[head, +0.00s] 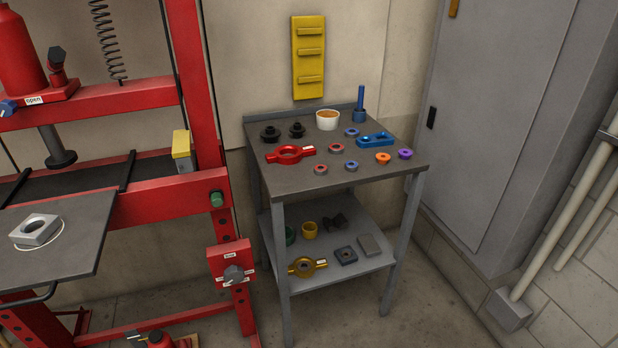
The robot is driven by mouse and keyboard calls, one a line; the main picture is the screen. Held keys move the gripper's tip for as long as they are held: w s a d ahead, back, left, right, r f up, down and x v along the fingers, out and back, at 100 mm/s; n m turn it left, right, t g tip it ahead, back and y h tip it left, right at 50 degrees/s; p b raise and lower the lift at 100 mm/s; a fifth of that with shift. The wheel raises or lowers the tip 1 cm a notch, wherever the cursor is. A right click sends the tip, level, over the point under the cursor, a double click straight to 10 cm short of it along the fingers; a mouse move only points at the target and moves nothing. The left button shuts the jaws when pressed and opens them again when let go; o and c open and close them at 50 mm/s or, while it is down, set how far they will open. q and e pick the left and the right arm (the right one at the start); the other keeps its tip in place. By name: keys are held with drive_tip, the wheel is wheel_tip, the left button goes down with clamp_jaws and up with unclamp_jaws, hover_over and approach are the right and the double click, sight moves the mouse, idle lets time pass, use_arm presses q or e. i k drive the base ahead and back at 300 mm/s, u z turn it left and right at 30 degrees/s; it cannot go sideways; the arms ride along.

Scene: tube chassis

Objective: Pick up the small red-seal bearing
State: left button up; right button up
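Two small grey rings with red seals lie flat on the dark top of the work table (290,181). One red-seal bearing (320,169) is near the front edge, and the other red-seal bearing (336,149) is farther back. The front one looks slightly smaller, but the difference is too slight to be sure. A blue-seal bearing (351,165) lies just right of the front one, and another blue-seal bearing (352,132) lies farther back. Neither of my grippers shows in the head view.
A red press frame (205,80) stands left; a grey cabinet (490,120) stands right.

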sight(319, 169)
drive_tip(key=u, duration=1.25)
drive_tip(key=i, duration=0.9)
drive_tip(key=z, duration=0.8)
